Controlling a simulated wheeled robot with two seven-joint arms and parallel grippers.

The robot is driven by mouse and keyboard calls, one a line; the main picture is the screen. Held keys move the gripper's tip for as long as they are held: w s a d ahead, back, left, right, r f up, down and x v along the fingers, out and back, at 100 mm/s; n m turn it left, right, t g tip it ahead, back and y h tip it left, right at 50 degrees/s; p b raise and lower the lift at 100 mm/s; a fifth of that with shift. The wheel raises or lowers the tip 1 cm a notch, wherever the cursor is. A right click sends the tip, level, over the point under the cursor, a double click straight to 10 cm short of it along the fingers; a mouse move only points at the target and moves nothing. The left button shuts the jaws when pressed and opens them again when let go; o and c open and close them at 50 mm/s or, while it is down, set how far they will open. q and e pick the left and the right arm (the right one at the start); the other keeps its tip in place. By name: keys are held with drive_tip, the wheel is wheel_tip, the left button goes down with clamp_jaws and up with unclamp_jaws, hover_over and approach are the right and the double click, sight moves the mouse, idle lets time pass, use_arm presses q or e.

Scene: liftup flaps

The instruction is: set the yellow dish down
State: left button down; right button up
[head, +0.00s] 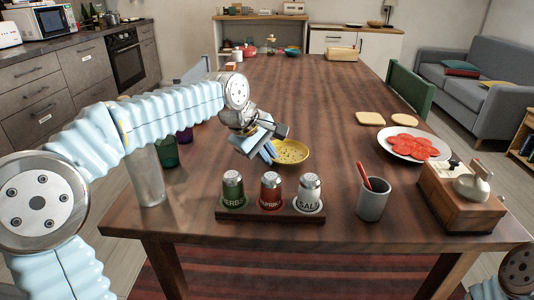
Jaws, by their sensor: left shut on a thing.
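The yellow dish (292,151) is a shallow round bowl with dark specks, near the middle of the wooden table (330,105). My left gripper (268,152) reaches over the table from the left and is shut on the dish's left rim. The dish looks roughly level. I cannot tell whether its underside touches the table. The gripper covers part of the dish's left side. My right gripper is out of view; only a piece of my right arm shows at the bottom right corner.
A rack with herbs, paprika and salt shakers (270,215) stands in front of the dish. A grey cup (373,203), a wooden box (460,208) and a plate of red slices (414,147) are to the right. Dark glasses stand left, behind my arm.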

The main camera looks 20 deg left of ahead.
use_arm(q)
drive_tip(key=shift+f+b, duration=0.3)
drive_tip(key=shift+f, duration=0.15)
drive_tip(key=c, duration=1.1)
unclamp_jaws()
drive_tip(key=shift+c, duration=0.2)
drive_tip(key=shift+s+f, duration=0.1)
drive_tip(key=shift+f, duration=0.05)
drive_tip(key=shift+r, duration=0.2)
drive_tip(key=p+v, duration=0.1)
drive_tip(key=v, duration=1.3)
drive_tip(key=shift+p, duration=0.3)
